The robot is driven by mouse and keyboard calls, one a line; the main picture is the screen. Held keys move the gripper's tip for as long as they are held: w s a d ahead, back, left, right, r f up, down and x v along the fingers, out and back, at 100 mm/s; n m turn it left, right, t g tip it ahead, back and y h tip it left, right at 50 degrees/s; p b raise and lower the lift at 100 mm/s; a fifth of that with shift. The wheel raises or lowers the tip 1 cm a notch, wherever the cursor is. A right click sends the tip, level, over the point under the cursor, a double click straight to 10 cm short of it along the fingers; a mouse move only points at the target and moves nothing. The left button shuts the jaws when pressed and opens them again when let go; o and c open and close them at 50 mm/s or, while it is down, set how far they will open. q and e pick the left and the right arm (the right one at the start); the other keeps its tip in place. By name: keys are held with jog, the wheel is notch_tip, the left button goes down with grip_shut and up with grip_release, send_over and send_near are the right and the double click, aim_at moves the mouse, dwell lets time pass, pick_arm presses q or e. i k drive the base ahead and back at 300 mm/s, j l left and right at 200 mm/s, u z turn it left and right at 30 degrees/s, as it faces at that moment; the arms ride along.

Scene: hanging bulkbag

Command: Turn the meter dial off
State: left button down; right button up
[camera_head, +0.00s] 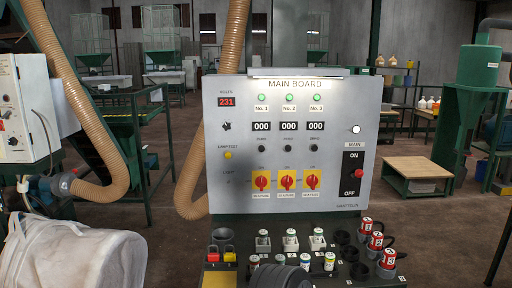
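The grey main board (365,100) stands upright in front of me. At its upper left, a red "231" volts display (226,102) is lit. Below that display is a small black dial (227,126), which I take to be the meter dial. Its exact pointing is too small to read. Nothing touches the dial. Neither of my grippers shows in this view.
Red rotary switches on yellow plates (287,180) and a main ON/OFF switch (353,173) sit on the board. Below are sockets and red-capped plugs (388,258). A tan hose (190,180) hangs left of the board. A white bag (70,258) is at lower left.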

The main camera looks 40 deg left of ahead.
aim_at(226, 126)
jog(key=u, duration=1.3)
